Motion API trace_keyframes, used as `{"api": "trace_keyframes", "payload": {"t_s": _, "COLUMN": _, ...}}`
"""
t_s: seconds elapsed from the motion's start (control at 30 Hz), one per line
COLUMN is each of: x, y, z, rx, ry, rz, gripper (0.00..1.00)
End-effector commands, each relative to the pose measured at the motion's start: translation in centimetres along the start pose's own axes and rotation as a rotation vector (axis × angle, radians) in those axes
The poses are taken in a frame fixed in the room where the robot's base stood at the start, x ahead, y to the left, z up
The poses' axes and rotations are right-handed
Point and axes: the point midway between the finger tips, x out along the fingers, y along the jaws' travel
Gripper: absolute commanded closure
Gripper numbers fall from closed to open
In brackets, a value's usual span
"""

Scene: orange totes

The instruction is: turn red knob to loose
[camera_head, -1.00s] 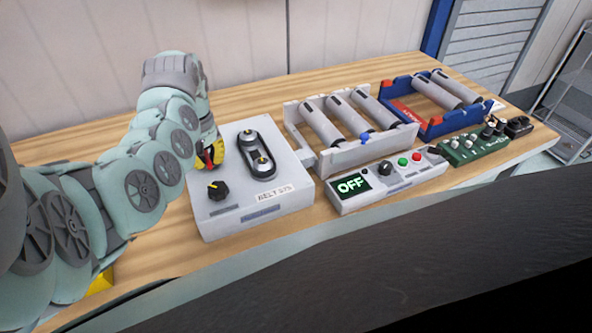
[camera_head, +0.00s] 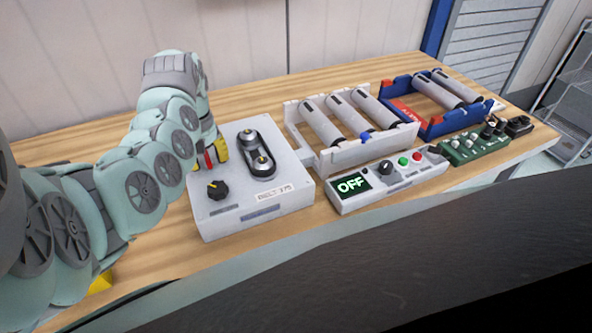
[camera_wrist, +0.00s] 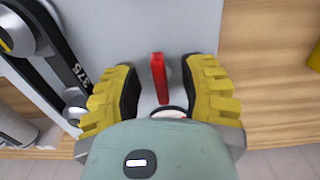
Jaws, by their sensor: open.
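The red knob (camera_wrist: 160,78) is a narrow upright bar in the wrist view, on the grey top of the belt box (camera_head: 240,207). It also shows as a small red piece in the head view (camera_head: 209,156), partly hidden by my arm and fingers. My gripper (camera_wrist: 159,92) has its yellow fingers spread on either side of the knob, with a visible gap on both sides. In the head view my gripper (camera_head: 212,152) is over the box's back left part. The knob's base is partly hidden by my wrist, and no loose or tight marking is readable.
A black knob (camera_head: 217,190) and a belt with two pulleys (camera_head: 257,155) are on the same box. A control panel (camera_head: 388,179) reading OFF, a roller frame (camera_head: 350,153) and a blue frame (camera_head: 428,130) stand to the right. Bare wood (camera_head: 260,92) lies behind.

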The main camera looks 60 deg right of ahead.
Motion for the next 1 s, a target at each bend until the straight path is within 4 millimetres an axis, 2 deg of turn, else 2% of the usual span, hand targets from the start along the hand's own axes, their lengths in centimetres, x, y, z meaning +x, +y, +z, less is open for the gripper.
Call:
{"api": "trace_keyframes", "payload": {"t_s": 0.27, "x": -0.9, "y": 0.1, "z": -0.1, "rx": 0.002, "ry": 0.004, "rz": 0.002, "gripper": 0.59}}
{"api": "trace_keyframes", "payload": {"t_s": 0.43, "x": -3.4, "y": 0.1, "z": -0.1, "rx": 0.0, "ry": 0.005, "rz": 0.004, "gripper": 0.59}}
{"api": "trace_keyframes", "payload": {"t_s": 0.77, "x": -6.3, "y": -0.1, "z": -0.1, "rx": -0.002, "ry": 0.003, "rz": 0.002, "gripper": 0.59}}
{"api": "trace_keyframes", "payload": {"t_s": 1.0, "x": -9.2, "y": -0.2, "z": -0.1, "rx": -0.001, "ry": 0.003, "rz": -0.003, "gripper": 0.59}}
